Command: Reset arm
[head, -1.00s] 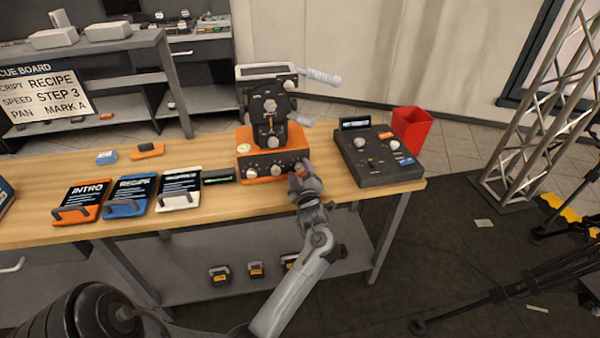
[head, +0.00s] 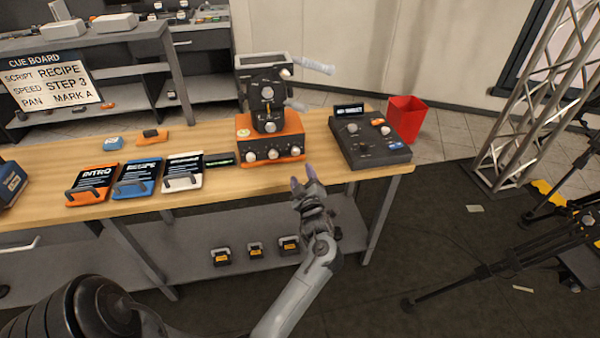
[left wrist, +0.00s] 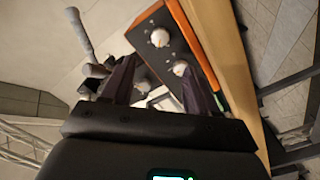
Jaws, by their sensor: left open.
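My left gripper (head: 304,182) is open and empty in the head view. It is in front of the table's front edge, a little below and right of the orange-and-black device (head: 271,148), apart from it. That device carries a row of white knobs and a black upright head with a tray on top. In the left wrist view my two dark fingers stand apart, and the device's knob panel (left wrist: 166,62) shows beyond them. My right gripper is not in view.
The wooden table (head: 235,184) holds INTRO (head: 92,180), RECIPE (head: 139,174) and white (head: 184,171) cards, and a dark control box (head: 370,138) at right. A red bin (head: 404,119) stands behind it. Several small packs sit on the lower shelf. Tripod legs (head: 490,285) stand at right.

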